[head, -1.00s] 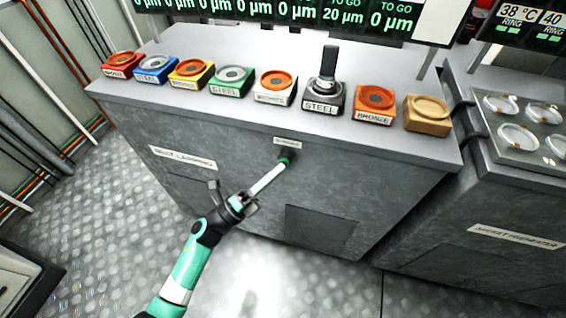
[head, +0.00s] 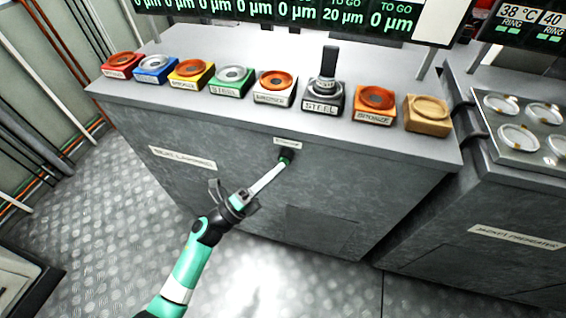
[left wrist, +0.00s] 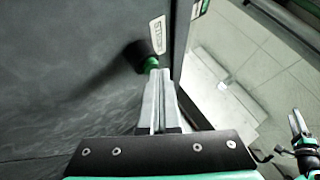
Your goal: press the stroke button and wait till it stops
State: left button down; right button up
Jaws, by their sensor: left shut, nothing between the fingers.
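The stroke button (head: 286,156) is a small green-and-black knob on the front face of the grey lapping cabinet, under a small white label (head: 288,143). In the left wrist view the green button (left wrist: 151,63) stands out from a dark collar, with the label (left wrist: 158,35) beside it. My left gripper (head: 283,165) is shut and empty, and its fingertips are at the button and look to touch it. In the left wrist view the closed fingers (left wrist: 154,76) cover part of it. A teal arm end, likely my right gripper (left wrist: 297,122), shows small at the right edge; its jaws are unclear.
Several coloured ring stations line the cabinet top (head: 230,112); a dark post (head: 329,62) stands on the steel one. Displays above read 0 µm, except one at 20 µm. A preheater cabinet (head: 470,200) stands at right. The metal floor (head: 120,190) in front is open.

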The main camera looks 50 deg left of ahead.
pick_arm(q)
jog(key=shift+s+d, duration=0.45)
jog(key=shift+s, duration=0.25)
jog(key=s, duration=0.1)
jog(key=s+d+p, duration=0.1)
jog(key=s, duration=0.1)
jog(key=s+d, duration=0.1)
jog(key=shift+s+d, duration=0.2)
jog(key=shift+d, duration=0.05)
jog(key=shift+r, duration=0.1)
dwell(0.8)
